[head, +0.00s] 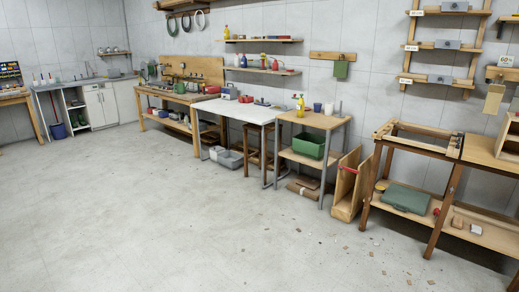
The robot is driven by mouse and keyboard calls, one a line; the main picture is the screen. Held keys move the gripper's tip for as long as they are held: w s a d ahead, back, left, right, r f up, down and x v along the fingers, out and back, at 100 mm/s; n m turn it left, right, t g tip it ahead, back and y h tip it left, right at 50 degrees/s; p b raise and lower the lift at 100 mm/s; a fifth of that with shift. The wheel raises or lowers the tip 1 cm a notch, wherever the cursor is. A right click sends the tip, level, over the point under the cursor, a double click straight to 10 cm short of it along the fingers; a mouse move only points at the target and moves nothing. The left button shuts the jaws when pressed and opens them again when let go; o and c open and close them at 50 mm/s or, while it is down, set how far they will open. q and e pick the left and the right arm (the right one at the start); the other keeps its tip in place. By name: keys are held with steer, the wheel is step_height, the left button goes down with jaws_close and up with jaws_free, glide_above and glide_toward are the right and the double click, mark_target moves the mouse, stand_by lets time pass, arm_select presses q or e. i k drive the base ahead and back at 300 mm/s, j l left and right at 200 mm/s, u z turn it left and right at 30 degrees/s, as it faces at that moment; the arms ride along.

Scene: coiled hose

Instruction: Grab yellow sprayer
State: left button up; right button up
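A small yellow bottle (300,106), which looks like a sprayer, stands upright on the wooden top of a narrow table (322,119) right of the picture's middle. Its nozzle is too small to make out. A second yellow bottle (226,32) stands at the left end of the upper wall shelf (262,40). Neither of my grippers is in view, and nothing is seen touching either bottle.
A white-topped table (235,110) and a long wooden workbench (190,97) adjoin on the left. A green crate (310,146) sits on the narrow table's lower shelf. Upright boards (347,187) stand right of it. The concrete floor (170,215) in front is open, with scattered chips at right.

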mark_target(301, 105)
steer(key=i, duration=3.2)
steer(key=i+j+z, duration=0.1)
steer(key=i, duration=0.4)
steer(key=i+j+z, duration=0.15)
steer(key=i, duration=0.4)
steer(key=i+j+z, duration=0.1)
steer(key=i+j, duration=0.15)
steer(key=i, duration=0.25)
steer(key=i+j+z, duration=0.1)
steer(key=i+j, duration=0.15)
steer(key=i, duration=0.2)
